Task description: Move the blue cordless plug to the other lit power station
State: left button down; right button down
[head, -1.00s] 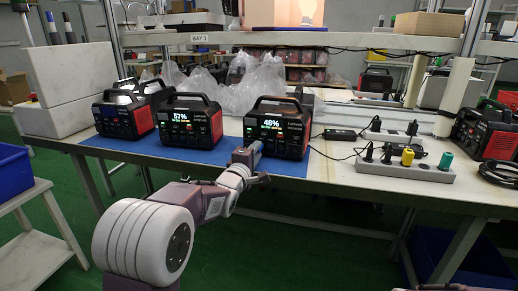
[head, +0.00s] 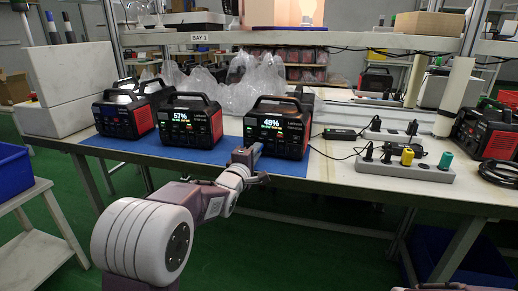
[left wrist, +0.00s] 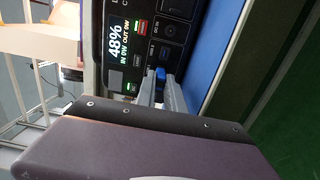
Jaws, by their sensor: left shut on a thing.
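The blue cordless plug (left wrist: 161,73) shows as a small blue piece between the fingertips of my left gripper (left wrist: 160,88) in the left wrist view. The gripper is shut on it, right at the front face of the power station reading 48% (left wrist: 118,50). I cannot tell how deep the plug sits in a socket there. In the head view my left gripper (head: 255,152) is at the lower left front of this 48% station (head: 285,128), and hides the plug. The other lit station, reading 57% (head: 188,122), stands to its left. My right gripper is out of view.
The stations stand on a blue mat (head: 225,160). A third station (head: 120,118) without a lit percentage is at the left. A power strip (head: 405,171) with plugs and cables lies to the right. Clear plastic bags (head: 250,85) lie behind. A shelf runs above.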

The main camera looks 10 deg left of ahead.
pick_arm(q)
jog(key=shift+s+a+b, duration=0.2)
jog(key=shift+s+b, duration=0.2)
jog(key=shift+s, duration=1.5)
